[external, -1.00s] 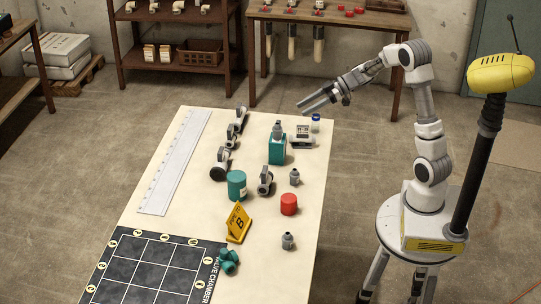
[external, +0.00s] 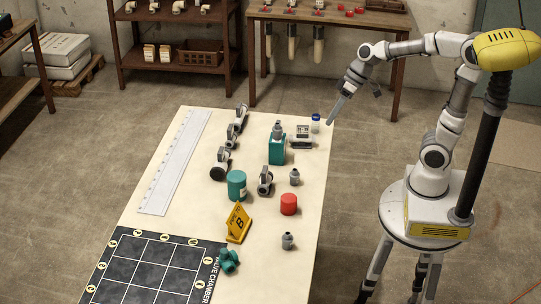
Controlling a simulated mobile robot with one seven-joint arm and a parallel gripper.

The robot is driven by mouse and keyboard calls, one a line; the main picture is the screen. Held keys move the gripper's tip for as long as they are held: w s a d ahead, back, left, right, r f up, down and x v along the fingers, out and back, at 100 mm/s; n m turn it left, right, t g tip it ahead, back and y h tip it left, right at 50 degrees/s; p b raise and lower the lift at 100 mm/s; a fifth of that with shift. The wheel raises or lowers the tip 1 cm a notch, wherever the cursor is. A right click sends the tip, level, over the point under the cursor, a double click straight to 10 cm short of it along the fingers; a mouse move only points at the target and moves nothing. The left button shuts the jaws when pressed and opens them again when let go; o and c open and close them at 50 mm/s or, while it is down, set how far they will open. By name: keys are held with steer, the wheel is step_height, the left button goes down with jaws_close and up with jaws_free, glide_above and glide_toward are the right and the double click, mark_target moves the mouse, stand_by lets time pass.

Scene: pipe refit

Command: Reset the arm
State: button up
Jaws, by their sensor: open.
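My gripper (external: 336,110) is at the upper right in the external view, by the far right corner of the cream table (external: 205,205). Its fingers point down and to the left. It is open and I see nothing between the fingers. My arm is bent, with its elbow raised beside the yellow head. A small blue-capped jar (external: 315,123) stands on the table just left of the fingertips. Whether the fingertips are above the table edge or beyond it, I cannot tell.
The table carries a teal box (external: 276,149), a teal can (external: 237,185), a red cylinder (external: 289,204), a yellow marker (external: 238,223), grey fittings, a long ruler (external: 175,160) and a black grid mat (external: 128,262). A workbench (external: 330,15) stands behind.

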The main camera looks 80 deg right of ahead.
steer(key=s+a+r+h+p, duration=0.1)
steer(key=s+a+r, duration=0.1)
steer(key=s, duration=0.3)
steer(key=s+a+r+n+h+p, duration=0.1)
steer(key=s+a+r+h, duration=0.1)
steer(key=s, duration=0.4)
steer(key=shift+a+r+n+p, duration=0.35)
steer(key=shift+a+r, duration=0.2)
steer(key=shift+a, duration=0.35)
